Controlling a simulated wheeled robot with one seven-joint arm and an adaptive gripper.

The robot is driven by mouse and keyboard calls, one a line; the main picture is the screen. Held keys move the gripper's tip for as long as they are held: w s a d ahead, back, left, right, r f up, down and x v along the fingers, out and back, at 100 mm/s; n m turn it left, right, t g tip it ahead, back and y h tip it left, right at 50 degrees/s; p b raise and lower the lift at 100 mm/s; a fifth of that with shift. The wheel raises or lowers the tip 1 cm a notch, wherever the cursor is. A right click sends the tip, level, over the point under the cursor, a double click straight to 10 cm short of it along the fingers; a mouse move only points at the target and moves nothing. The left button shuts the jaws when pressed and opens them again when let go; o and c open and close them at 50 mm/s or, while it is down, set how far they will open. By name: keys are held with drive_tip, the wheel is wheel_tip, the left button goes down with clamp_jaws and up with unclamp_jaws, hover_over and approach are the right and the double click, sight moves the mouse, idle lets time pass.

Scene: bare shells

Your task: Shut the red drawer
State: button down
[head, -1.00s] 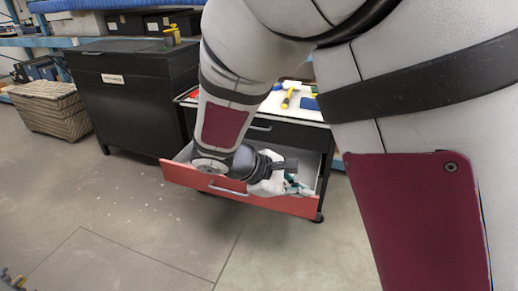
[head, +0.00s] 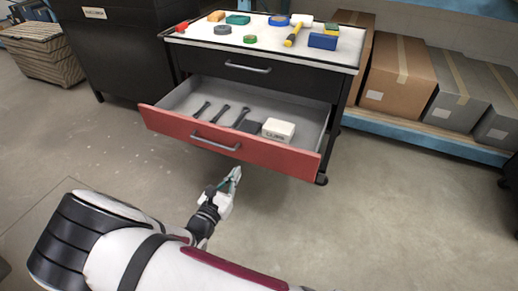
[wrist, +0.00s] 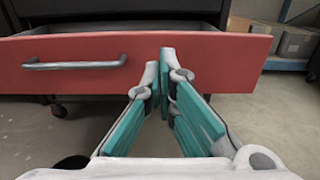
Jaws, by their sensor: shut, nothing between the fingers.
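The red drawer (head: 230,141) is pulled out from the black cabinet, its inside open to view. It holds several dark tools and a white box (head: 278,130). The drawer's grey bar handle (head: 215,141) is on its front face. My gripper (head: 235,174) is in front of the drawer, to the right of the handle and lower in the head view. In the wrist view the red front (wrist: 220,60) fills the upper part, with the handle (wrist: 75,63) at left. My teal-padded fingers (wrist: 166,85) are shut and empty, pointing at the front. I cannot tell whether they touch it.
The cabinet top (head: 340,50) carries several small blocks and a yellow-handled hammer (head: 296,34). A closed black drawer (head: 260,75) sits above the red one. Boxes (head: 400,75) stand on a blue shelf at right. The floor in front is clear.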

sight(256, 141)
drive_tip(key=b+x, duration=0.4)
drive_tip(key=x, duration=1)
drive_tip(key=shift+f+b, duration=0.1)
drive_tip(key=shift+b, duration=0.3)
drive_tip(key=shift+w, duration=0.1)
